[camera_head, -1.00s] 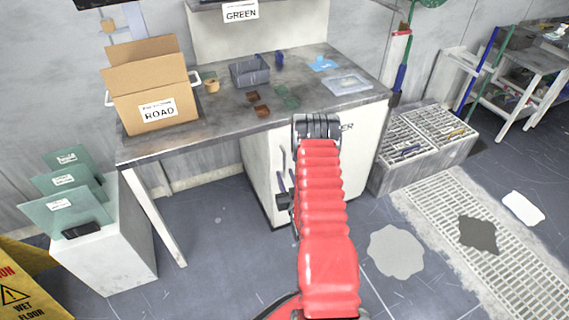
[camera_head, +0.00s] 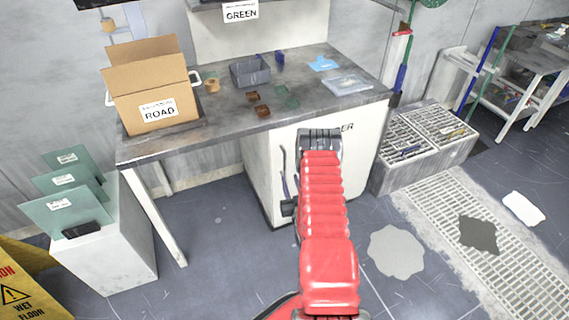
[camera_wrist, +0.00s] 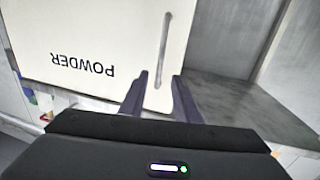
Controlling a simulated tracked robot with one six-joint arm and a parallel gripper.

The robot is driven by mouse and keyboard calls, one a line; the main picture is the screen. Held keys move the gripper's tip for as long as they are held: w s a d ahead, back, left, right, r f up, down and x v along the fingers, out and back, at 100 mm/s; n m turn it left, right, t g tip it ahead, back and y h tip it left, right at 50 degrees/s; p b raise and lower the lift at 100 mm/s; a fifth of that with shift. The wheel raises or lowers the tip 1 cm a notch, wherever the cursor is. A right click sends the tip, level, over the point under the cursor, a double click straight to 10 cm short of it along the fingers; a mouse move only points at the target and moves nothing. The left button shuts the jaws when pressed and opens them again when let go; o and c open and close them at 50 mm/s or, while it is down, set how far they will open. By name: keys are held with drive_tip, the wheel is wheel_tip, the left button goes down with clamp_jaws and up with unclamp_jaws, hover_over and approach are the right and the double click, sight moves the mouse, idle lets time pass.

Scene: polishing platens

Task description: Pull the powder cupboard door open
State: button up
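The powder cupboard door (camera_head: 265,160) is the pale front under the workbench and looks shut in the head view. In the wrist view the door (camera_wrist: 90,30) appears upside down with the word POWDER on it. Its slim grey bar handle (camera_wrist: 165,45) runs upright near the door's edge. My gripper (camera_wrist: 160,76) is open, with one dark finger on each side of the handle's near end. I cannot tell whether either finger touches it. In the head view my red arm hides much of the door and most of the gripper.
The workbench (camera_head: 220,123) overhangs the cupboard and carries a cardboard box (camera_head: 153,92) and a grey bin (camera_head: 250,72). A slatted crate (camera_head: 420,160) stands close at the right. A white block (camera_head: 115,260) with glass plates is at the left.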

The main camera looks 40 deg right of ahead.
sight(285, 164)
drive_tip(key=x, duration=1.1)
drive_tip(key=shift+w, duration=0.25)
drive_tip(key=shift+c, duration=0.6)
clamp_jaws()
